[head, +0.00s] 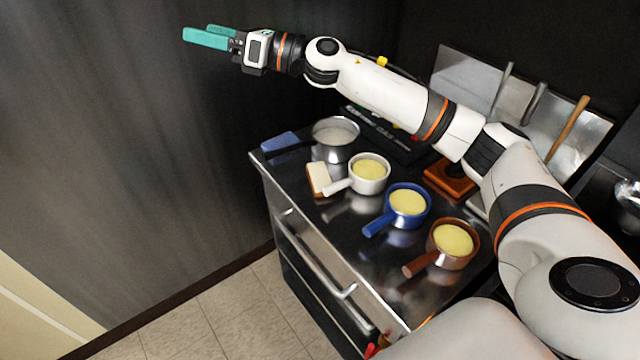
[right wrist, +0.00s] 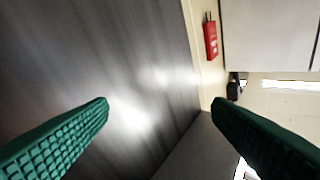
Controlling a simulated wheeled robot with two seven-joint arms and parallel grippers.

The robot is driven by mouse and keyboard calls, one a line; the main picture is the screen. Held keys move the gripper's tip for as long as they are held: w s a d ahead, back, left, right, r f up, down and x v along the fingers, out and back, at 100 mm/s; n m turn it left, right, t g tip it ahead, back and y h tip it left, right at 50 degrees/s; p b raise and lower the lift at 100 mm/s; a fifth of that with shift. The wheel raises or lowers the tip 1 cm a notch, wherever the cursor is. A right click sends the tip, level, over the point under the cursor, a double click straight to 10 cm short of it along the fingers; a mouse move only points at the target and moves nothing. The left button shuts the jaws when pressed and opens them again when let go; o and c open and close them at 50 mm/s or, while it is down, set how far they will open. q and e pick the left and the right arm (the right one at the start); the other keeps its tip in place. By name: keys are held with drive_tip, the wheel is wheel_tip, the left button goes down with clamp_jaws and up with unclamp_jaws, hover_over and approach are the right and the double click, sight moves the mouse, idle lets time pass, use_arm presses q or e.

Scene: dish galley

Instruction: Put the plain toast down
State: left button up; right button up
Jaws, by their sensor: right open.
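The plain toast (head: 319,179) is a pale slice with a brown crust. It lies on the steel counter (head: 330,235), beside the handle of the white pot. My right gripper (head: 207,36) is extended to the upper left in the head view, in front of the dark wall and well away from the toast. Its green fingers (right wrist: 160,112) are spread wide in the right wrist view, with nothing between them. My left gripper is not in view.
A metal saucepan (head: 336,139) with a blue handle stands at the far left. White (head: 369,175), blue (head: 407,205) and brown (head: 453,244) pots with yellow contents stand in a row. Utensils lean at the back. A red object (right wrist: 210,38) is on the wall.

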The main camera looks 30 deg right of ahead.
drive_tip(key=s+a+f+n+g+b, duration=0.1)
drive_tip(key=s+a+f+n+g, duration=0.2)
drive_tip(key=f+n+g, duration=0.6)
drive_tip(key=n+g+h+b, duration=0.2)
drive_tip(key=n+g+h, duration=0.1)
drive_tip(key=n+h, duration=1.35)
hover_over(320, 175)
drive_tip(key=shift+n+y, duration=0.25)
drive_tip(key=shift+y, duration=0.1)
drive_tip(key=f, duration=1.9)
drive_tip(key=shift+s+f, duration=0.2)
drive_tip(key=shift+f, duration=0.2)
wheel_tip(320, 175, down, 5)
drive_tip(key=shift+w+f+p, duration=0.1)
drive_tip(key=shift+f+p, duration=0.1)
drive_tip(key=shift+p, duration=1.05)
drive_tip(key=c, duration=1.2)
drive_tip(key=shift+o, duration=0.2)
drive_tip(key=shift+w+r, duration=0.1)
